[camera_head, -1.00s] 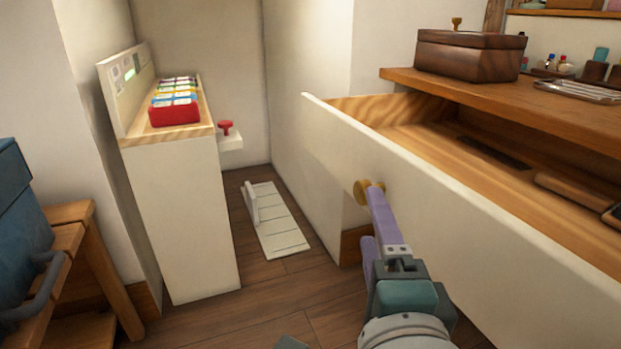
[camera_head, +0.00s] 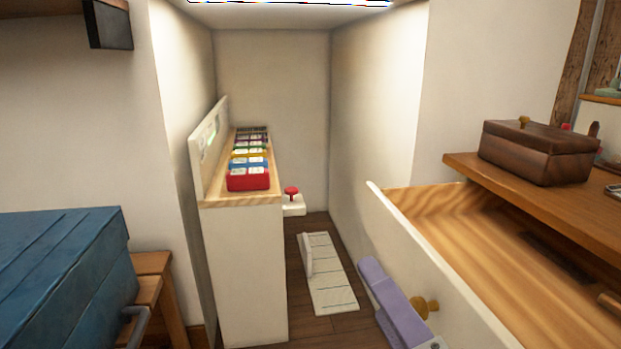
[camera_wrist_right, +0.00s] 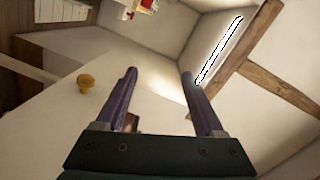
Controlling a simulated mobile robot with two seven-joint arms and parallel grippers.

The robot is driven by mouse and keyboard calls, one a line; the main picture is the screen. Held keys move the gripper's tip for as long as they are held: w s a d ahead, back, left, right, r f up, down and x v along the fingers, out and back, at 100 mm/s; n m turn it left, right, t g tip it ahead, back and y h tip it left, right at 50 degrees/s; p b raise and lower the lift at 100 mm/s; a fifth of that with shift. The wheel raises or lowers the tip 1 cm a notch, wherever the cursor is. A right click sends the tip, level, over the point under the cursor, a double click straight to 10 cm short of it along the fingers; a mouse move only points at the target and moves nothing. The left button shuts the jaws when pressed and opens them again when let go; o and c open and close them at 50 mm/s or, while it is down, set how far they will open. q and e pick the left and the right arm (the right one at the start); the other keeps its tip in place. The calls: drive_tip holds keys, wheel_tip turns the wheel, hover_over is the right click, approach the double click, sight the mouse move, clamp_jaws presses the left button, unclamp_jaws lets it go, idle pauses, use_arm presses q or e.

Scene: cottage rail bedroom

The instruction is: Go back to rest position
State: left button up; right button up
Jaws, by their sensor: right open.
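My right gripper (camera_head: 397,308) shows at the lower edge of the head view, its lilac fingers beside the brass knob (camera_head: 425,306) of the open drawer (camera_head: 400,232). In the right wrist view the right gripper (camera_wrist_right: 160,85) is open, its two fingers apart with nothing between them. The drawer knob (camera_wrist_right: 86,83) is left of the fingers there, clear of them. The drawer is pulled out from the wooden cabinet. My left gripper is not seen.
A narrow white stand (camera_head: 243,270) holds a red-fronted row of coloured cards (camera_head: 248,178). A blue chest (camera_head: 60,265) is at the left. A wooden box (camera_head: 537,152) sits on the cabinet top (camera_head: 480,172). A slatted white panel (camera_head: 330,275) lies on the floor between stand and drawer.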

drive_tip(key=s+a+r+n+g+y+p, duration=0.1)
drive_tip(key=s+r+n+g+p, duration=0.2)
drive_tip(key=r+n+p, duration=0.3)
drive_tip(key=s+a+r+n+g+y+p, duration=0.1)
drive_tip(key=s+r+n+g+y+p, duration=0.15)
drive_tip(key=r+p, duration=0.45)
drive_tip(key=s+d+r+n+g+h+p, duration=0.7)
drive_tip(key=s+d+r+p, duration=0.6)
drive_tip(key=r+p, duration=0.6)
use_arm(q)
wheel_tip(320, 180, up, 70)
drive_tip(key=p, duration=3.5)
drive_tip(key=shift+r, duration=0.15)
use_arm(e)
wheel_tip(320, 180, up, 31)
drive_tip(key=m, duration=0.1)
drive_tip(key=shift+a+g, duration=0.15)
drive_tip(key=shift+g, duration=0.3)
